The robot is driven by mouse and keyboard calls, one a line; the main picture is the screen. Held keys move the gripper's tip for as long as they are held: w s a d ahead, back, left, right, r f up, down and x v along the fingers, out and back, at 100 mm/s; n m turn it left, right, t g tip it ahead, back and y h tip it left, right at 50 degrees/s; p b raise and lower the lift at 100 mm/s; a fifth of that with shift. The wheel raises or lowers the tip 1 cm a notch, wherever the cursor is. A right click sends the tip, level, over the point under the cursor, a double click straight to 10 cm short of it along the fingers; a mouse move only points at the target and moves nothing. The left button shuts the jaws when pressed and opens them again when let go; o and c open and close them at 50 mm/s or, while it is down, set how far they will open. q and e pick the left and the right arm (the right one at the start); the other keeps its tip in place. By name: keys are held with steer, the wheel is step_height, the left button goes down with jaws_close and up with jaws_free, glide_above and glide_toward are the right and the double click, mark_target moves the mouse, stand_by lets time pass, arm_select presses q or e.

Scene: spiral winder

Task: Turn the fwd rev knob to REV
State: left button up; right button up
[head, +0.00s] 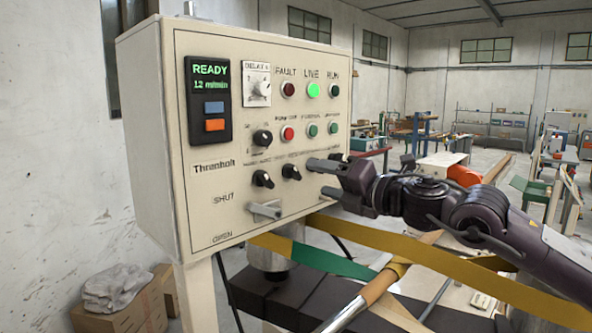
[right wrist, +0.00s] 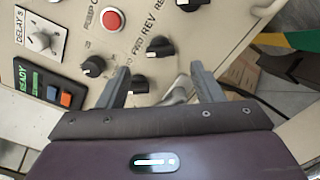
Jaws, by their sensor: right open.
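The fwd rev knob (head: 291,172) is a black rotary knob low on the cream control panel (head: 225,160), right of another black knob (head: 262,179). In the right wrist view the fwd rev knob (right wrist: 160,47) sits by the FWD and REV lettering, beyond the gap between my fingertips. I cannot tell for sure which way it points. My right gripper (head: 320,177) is open and empty, right of the knob, its fingers towards the panel. It also shows in the right wrist view (right wrist: 158,70). No contact with the knob shows. My left gripper is out of view.
A grey lever (head: 265,210) juts out below the knobs, by SHUT and OPEN lettering. A third black knob (head: 262,138) and red and green buttons are above. A yellow and green band (head: 330,262) and a metal roller pass below the panel.

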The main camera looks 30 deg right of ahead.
mark_target(298, 174)
steer(key=p+x, duration=0.3)
steer(key=x, duration=0.2)
steer(key=shift+w+a+r+p, duration=0.15)
steer(key=shift+w+p, duration=0.2)
steer(key=shift+w+a, duration=0.15)
steer(key=shift+w, duration=0.3)
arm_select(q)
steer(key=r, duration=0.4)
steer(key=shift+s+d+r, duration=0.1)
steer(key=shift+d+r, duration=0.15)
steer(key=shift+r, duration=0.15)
arm_select(e)
steer(key=c, duration=1)
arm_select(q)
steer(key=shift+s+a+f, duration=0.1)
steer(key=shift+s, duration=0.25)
arm_select(e)
steer(key=shift+f, duration=0.25)
